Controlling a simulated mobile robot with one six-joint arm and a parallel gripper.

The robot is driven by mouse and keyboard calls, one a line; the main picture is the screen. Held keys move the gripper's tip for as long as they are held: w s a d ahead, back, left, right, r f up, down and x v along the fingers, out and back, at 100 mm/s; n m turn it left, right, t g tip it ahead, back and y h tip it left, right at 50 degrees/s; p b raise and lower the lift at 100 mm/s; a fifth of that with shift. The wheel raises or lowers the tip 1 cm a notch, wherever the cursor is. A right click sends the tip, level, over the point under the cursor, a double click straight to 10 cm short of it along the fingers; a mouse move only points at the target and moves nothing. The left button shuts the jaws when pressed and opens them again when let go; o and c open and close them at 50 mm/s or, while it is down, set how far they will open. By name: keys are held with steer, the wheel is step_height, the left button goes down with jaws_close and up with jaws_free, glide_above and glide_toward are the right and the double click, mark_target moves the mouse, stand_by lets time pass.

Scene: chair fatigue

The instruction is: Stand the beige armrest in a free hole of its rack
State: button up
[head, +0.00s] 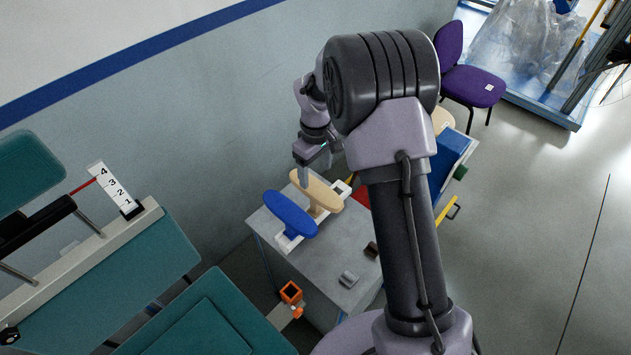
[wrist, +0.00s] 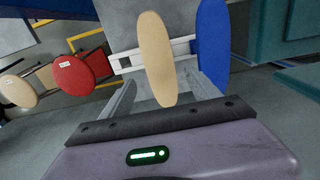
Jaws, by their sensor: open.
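The beige armrest (head: 319,192) stands upright with its stem down at the white rack (head: 286,244), beside the blue armrest (head: 290,214). The stem's foot is partly hidden, so its exact seating is hard to see. My gripper (head: 303,180) is above the beige armrest's far end. In the wrist view the beige pad (wrist: 157,55) reaches between the open fingers of my gripper (wrist: 164,98), with gaps on both sides. The blue armrest (wrist: 212,45) is to its right. The rack (wrist: 181,48) shows a dark hole at its left end.
The rack is on a grey table (head: 335,255), with small dark and grey blocks (head: 348,279) near its front. A teal seat bench (head: 130,270) is at left; a blue bin (head: 449,155) is behind my arm.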

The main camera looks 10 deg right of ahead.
step_height(320, 180, up, 10)
steer(key=p, duration=0.1)
steer(key=shift+f+p, duration=0.25)
steer(key=shift+p, duration=0.15)
steer(key=s+a+r+m+t+y+b, duration=0.1)
steer(key=s+a+r+m+t+b, duration=0.15)
steer(key=s+r+m+b, duration=0.7)
steer(key=s+f+m+t+b, duration=0.1)
steer(key=s+f, duration=0.1)
steer(key=s, duration=0.8)
steer(key=s+a+f+t+y+b, duration=0.1)
steer(key=s+f+t, duration=0.1)
steer(key=s, duration=0.7)
steer(key=shift+s+a+f+m, duration=0.2)
steer(key=shift+s+f+m, duration=0.1)
steer(key=shift+s+m, duration=0.1)
